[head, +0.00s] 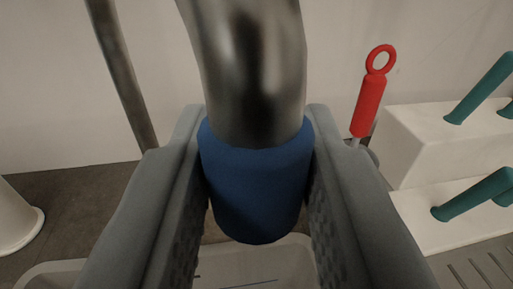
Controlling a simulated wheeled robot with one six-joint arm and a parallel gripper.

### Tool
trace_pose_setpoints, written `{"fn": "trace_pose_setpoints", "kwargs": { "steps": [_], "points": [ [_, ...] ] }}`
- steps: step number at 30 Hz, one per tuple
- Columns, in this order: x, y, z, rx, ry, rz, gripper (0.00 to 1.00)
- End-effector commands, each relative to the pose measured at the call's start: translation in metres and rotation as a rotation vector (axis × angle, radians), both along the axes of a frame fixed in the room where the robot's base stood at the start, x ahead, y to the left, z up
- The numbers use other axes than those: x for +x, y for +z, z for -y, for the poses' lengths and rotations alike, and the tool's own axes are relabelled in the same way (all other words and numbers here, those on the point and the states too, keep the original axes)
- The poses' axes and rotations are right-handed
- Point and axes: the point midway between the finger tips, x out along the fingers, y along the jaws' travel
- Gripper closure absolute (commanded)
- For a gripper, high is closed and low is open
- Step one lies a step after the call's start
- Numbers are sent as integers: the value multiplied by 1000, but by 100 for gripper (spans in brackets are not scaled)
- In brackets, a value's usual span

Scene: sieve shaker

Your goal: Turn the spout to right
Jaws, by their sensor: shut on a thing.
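The spout is a shiny metal pipe (252,70) that comes down from the top of the head view. It ends in a blue sleeve (256,190). My gripper (256,200) has its two grey fingers on either side of the blue sleeve and is shut on it. The spout's upper part is cut off by the top of the picture. Which way the spout as a whole points cannot be told from this close view.
A pale basin (50,275) lies below the sleeve. A red-handled tool (369,105) stands to the right. White blocks (420,145) with teal handles (482,87) are at the far right. A metal rod (122,75) and a white round object (15,220) are at the left.

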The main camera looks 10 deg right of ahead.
Motion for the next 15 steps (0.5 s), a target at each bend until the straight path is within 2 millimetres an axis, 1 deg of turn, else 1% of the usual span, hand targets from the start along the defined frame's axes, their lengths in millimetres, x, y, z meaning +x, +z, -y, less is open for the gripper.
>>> {"fn": "trace_pose_setpoints", "kwargs": {
  "steps": [12,13,15],
  "points": [
    [2,1,3,0,-2,3,100],
    [2,1,3,0,-2,3,72],
    [2,1,3,0,-2,3,58]
  ]
}}
